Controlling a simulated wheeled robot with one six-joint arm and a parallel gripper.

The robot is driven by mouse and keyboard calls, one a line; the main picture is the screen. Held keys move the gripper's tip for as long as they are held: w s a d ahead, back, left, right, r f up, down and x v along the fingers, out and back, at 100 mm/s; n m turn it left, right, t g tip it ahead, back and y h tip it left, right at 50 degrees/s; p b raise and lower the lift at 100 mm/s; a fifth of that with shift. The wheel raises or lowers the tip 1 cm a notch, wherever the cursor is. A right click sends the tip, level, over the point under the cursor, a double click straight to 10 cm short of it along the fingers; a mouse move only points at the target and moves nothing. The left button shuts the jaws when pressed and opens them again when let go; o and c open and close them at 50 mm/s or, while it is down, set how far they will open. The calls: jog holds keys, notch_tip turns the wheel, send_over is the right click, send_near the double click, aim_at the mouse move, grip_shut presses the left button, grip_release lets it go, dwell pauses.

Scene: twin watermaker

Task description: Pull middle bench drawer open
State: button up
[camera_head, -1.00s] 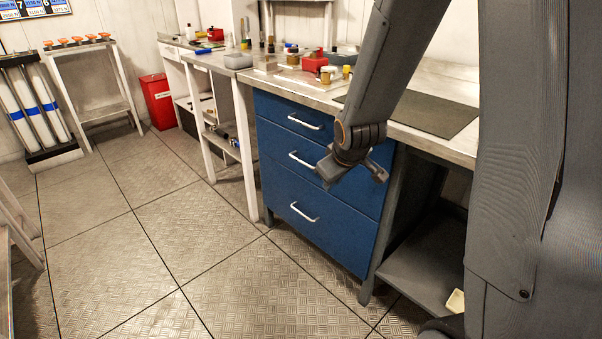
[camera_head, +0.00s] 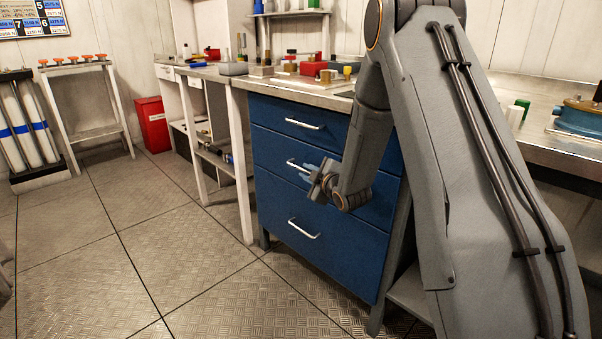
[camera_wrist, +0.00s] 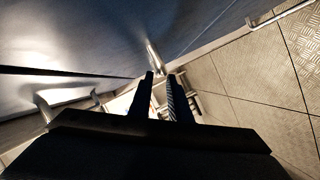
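The blue bench drawer unit has three stacked drawers, each with a pale bar handle. The middle drawer (camera_head: 275,150) looks flush with the others. Its handle (camera_head: 296,165) is partly hidden behind my gripper (camera_head: 318,180), which is right in front of it. In the wrist view, my gripper (camera_wrist: 162,82) has two dark fingers with a gap between them. A bar handle (camera_wrist: 153,56) lies just past the fingertips, in line with the gap. I cannot tell whether they touch.
The top drawer handle (camera_head: 305,124) and bottom drawer handle (camera_head: 303,229) are close above and below. The benchtop (camera_head: 300,93) holds several small items. Open metal floor (camera_head: 180,250) lies in front and to the left. A red bin (camera_head: 152,124) stands farther back.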

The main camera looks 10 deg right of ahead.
aim_at(303, 170)
jog(key=shift+b+x, duration=0.5)
jog(key=shift+x, duration=2.2)
grip_shut()
